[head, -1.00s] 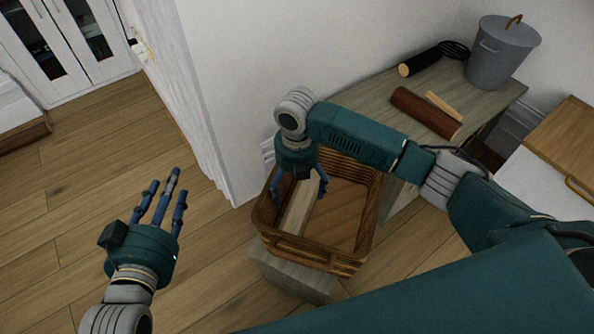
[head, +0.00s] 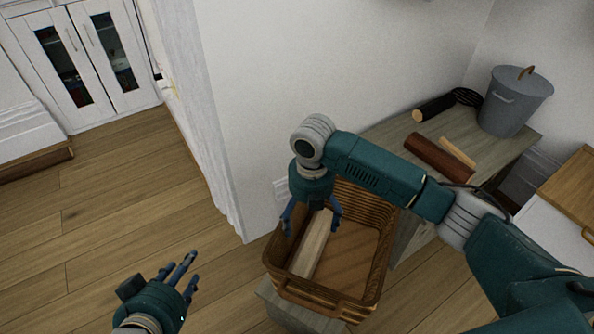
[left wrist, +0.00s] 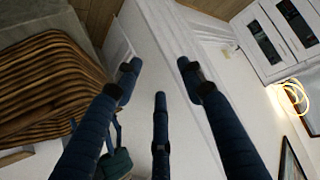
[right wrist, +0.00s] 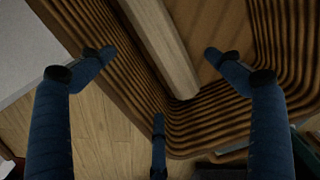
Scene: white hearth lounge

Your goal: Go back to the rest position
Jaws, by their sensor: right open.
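My right gripper (head: 312,220) hangs over the woven basket (head: 375,283), fingers pointing down and spread apart. In the right wrist view its fingers (right wrist: 158,70) are open with nothing between them held. A pale piece of wood (head: 312,247) lies in the basket below and is apart from the fingers; it also shows in the right wrist view (right wrist: 162,45). My left gripper (head: 180,275) is at the lower left over the floor, empty. In the left wrist view its fingers (left wrist: 158,78) are spread open, with the basket's ribbed side (left wrist: 45,85) at the left.
The basket rests on a low grey-wood stand (head: 290,310) beside the white wall (head: 260,90). A grey-wood bench (head: 400,135) behind holds a lidded grey bin (head: 512,105), a brown log (head: 438,156) and a dark tool (head: 435,108). Wooden floor (head: 110,200) is clear at left.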

